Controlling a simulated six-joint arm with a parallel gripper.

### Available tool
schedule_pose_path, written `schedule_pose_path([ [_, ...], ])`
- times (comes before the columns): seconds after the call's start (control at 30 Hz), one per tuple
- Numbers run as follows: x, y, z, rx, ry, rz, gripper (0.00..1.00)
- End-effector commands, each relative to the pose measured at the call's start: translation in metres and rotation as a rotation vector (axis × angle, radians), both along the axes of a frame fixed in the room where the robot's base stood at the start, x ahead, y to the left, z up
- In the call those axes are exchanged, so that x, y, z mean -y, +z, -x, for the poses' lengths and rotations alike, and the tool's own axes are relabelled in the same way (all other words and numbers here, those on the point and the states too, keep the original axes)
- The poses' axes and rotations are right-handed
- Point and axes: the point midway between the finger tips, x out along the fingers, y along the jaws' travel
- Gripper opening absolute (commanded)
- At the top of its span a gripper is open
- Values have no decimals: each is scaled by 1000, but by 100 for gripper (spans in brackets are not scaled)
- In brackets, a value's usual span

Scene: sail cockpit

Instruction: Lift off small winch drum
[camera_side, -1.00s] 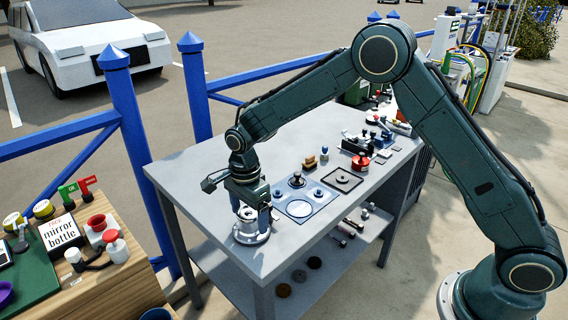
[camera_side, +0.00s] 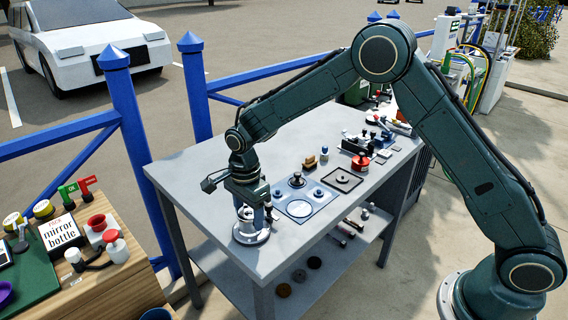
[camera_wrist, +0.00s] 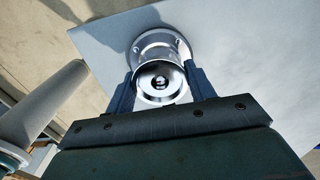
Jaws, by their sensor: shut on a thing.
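The small winch drum (camera_wrist: 160,85) is a shiny metal cylinder with a dark centre hole holding a bright stud. In the wrist view it lies between the two dark fingers of my gripper (camera_wrist: 160,88), which is shut on its sides. Behind the drum shows its round metal base (camera_wrist: 152,42) with small holes in the flange. In the side view my gripper (camera_side: 254,208) points down over the winch at the near left corner of the grey bench, and the base (camera_side: 250,236) stands on the bench top. The fingers partly hide the drum. I cannot tell whether a gap separates drum and base.
The grey bench (camera_side: 200,180) is clear to the left of the winch. To its right lie a blue-grey mat (camera_side: 300,208) with round parts, a dark square tray (camera_side: 342,180) and a red round part (camera_side: 361,163). A wooden crate-like table (camera_side: 90,270) stands at lower left.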

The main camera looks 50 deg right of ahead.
Motion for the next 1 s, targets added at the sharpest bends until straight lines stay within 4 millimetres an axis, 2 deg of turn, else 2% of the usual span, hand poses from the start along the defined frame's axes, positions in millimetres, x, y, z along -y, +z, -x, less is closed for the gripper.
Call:
schedule_pose_path([
  [0.27,0,13,-1,4,0,-1,25],
  [0.47,0,39,-1,5,0,-1,25],
  [1.0,0,152,-1,6,0,-2,25],
])
